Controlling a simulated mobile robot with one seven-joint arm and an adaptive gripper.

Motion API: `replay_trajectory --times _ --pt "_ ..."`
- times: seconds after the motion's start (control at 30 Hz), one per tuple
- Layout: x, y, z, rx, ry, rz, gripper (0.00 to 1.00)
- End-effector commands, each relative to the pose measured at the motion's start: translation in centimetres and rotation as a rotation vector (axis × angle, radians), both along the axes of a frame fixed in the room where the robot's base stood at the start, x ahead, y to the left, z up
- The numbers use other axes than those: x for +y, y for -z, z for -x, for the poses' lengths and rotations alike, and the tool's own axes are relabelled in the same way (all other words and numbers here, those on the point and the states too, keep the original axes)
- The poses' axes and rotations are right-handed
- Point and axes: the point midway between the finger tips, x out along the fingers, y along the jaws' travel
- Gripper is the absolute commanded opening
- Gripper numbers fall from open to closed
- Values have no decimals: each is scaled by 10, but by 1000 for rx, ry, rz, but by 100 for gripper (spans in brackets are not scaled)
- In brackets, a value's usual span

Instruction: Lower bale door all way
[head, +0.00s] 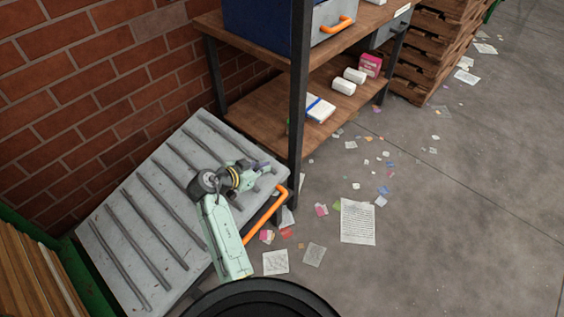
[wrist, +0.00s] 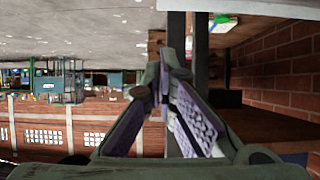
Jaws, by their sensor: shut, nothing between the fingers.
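The bale door (head: 130,235) is a grey panel with several raised ribs, in the lower left of the head view. It lies tilted out from a green frame (head: 70,265), its far edge close to the workbench leg. An orange handle (head: 268,212) is fixed along its right edge. My gripper (head: 268,171) is over the door's far right corner, beyond the handle's upper end; I cannot tell whether it touches the panel. In the wrist view my gripper (wrist: 164,78) has its fingers together with nothing between them. The door cannot be made out in the wrist view.
A workbench (head: 255,100) with dark legs stands right behind the door, bearing a blue bin (head: 262,25) and, on its lower shelf, small items. A brick wall (head: 90,90) is at left. Paper scraps (head: 358,222) litter the open floor at right. Wooden pallets (head: 430,45) are stacked behind.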

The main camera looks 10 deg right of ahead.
Motion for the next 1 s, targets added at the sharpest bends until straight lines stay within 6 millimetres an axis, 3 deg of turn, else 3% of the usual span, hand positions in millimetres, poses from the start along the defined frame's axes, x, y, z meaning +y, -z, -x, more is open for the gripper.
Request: replay_trajectory --times 0.5,0.7,1.0 --pt "-67 47 -50 0 -1 -1 0" --pt "-72 76 -54 0 -4 -1 0" --pt "-74 88 -56 -4 -5 -1 0"
